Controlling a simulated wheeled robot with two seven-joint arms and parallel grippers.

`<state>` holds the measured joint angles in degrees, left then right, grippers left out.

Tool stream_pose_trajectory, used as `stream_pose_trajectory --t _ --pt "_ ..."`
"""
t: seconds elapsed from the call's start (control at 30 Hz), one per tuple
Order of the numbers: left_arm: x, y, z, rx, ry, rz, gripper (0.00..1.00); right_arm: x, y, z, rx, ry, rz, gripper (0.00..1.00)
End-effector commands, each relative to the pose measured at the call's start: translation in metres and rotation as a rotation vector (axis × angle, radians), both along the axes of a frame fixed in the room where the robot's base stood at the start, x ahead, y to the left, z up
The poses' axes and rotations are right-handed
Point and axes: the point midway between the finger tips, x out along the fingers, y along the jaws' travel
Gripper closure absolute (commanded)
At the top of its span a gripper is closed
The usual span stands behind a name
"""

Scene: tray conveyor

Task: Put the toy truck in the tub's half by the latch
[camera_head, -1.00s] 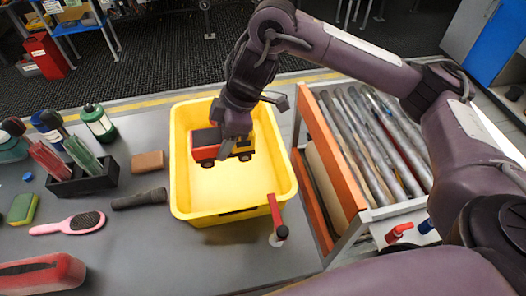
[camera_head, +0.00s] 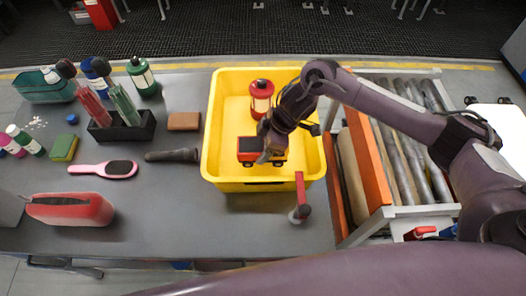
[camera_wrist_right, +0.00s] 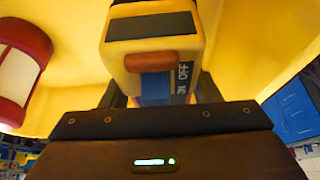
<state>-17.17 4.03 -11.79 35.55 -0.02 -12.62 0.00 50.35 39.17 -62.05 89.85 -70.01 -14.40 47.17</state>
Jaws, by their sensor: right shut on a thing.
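In the right wrist view the truck (camera_wrist_right: 150,45) fills the space between the fingers, with a label reading OFF. I cannot tell whether its wheels touch the tub floor. A red lever with a dark end (camera_head: 301,190), apparently the latch, is at the tub's near right wall. My left gripper is not in view.
A red lantern (camera_head: 261,96) stands in the tub's far part; it also shows in the right wrist view (camera_wrist_right: 20,75). A roller conveyor (camera_head: 400,150) with an orange rail is right of the tub. A flashlight (camera_head: 172,155) and brown block (camera_head: 184,121) lie left.

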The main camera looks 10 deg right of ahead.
Motion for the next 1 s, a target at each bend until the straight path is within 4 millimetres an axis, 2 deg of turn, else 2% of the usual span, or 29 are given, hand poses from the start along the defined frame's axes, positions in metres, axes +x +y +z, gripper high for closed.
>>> stream_pose_trajectory --t 0.1,0.23,0.63,0.67,0.7,0.83,1.0 --pt "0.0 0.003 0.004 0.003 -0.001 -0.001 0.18 -0.001 0.0 -0.019 -0.001 0.005 -0.001 0.71" --pt "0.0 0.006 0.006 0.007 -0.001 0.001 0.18 -0.001 0.0 -0.034 -0.001 0.003 0.0 0.71" --pt "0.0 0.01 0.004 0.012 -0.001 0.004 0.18 -0.001 0.0 -0.041 0.0 0.001 -0.001 0.71" --pt "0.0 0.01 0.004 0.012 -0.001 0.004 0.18 -0.001 0.0 -0.041 -0.001 0.001 -0.001 0.43" --pt "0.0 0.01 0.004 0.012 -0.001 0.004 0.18 -0.001 0.0 -0.041 -0.001 0.001 -0.001 0.37" --pt "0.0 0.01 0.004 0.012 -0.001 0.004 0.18 -0.001 0.0 -0.041 -0.001 0.001 -0.001 0.22" --pt "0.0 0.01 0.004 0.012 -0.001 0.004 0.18 -0.001 0.0 -0.04 -0.001 0.001 0.0 0.22"
